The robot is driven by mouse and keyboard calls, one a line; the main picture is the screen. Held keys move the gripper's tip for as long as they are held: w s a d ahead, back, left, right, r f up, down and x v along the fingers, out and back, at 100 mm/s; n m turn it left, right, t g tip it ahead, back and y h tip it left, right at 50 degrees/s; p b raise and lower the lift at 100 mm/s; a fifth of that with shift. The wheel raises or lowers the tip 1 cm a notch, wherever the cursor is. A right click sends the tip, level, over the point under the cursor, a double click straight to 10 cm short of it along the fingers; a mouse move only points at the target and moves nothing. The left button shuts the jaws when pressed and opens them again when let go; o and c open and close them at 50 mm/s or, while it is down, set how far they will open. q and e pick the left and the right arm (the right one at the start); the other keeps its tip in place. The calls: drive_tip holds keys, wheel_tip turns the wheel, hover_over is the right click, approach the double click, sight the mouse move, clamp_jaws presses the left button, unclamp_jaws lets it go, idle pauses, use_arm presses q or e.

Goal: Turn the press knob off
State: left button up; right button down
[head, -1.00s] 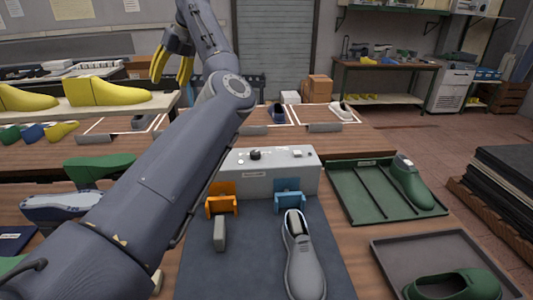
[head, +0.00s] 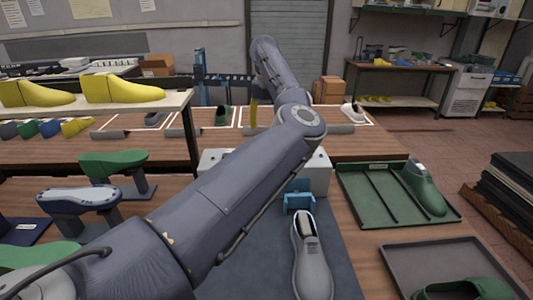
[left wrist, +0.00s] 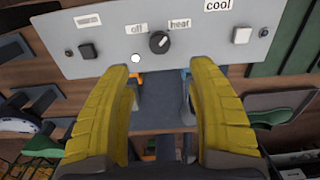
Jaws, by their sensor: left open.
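The press (head: 319,172) is a pale grey box at the back of the mat, partly hidden by my left arm. In the left wrist view its panel (left wrist: 110,22) carries a round black knob (left wrist: 159,42) between the labels "off" and "heat", with "cool" farther right. The knob's pale mark seems to point up and right, towards "heat". My left gripper (left wrist: 163,70) is open and empty, its two yellow fingers spread below the knob, apart from it in the picture. In the head view only one yellow finger (head: 253,110) shows past the arm. My right gripper is out of view.
Two square buttons (left wrist: 88,50) (left wrist: 241,35) and a white lamp (left wrist: 136,57) are on the panel. A blue holder (head: 299,196) and a grey shoe (head: 310,258) stand in front of the press. A green tray (head: 362,205) lies to the right.

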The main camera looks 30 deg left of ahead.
use_arm(q)
wheel_tip(320, 180, down, 12)
drive_tip(key=shift+f, duration=0.1)
idle(0.5)
clamp_jaws()
idle(0.4)
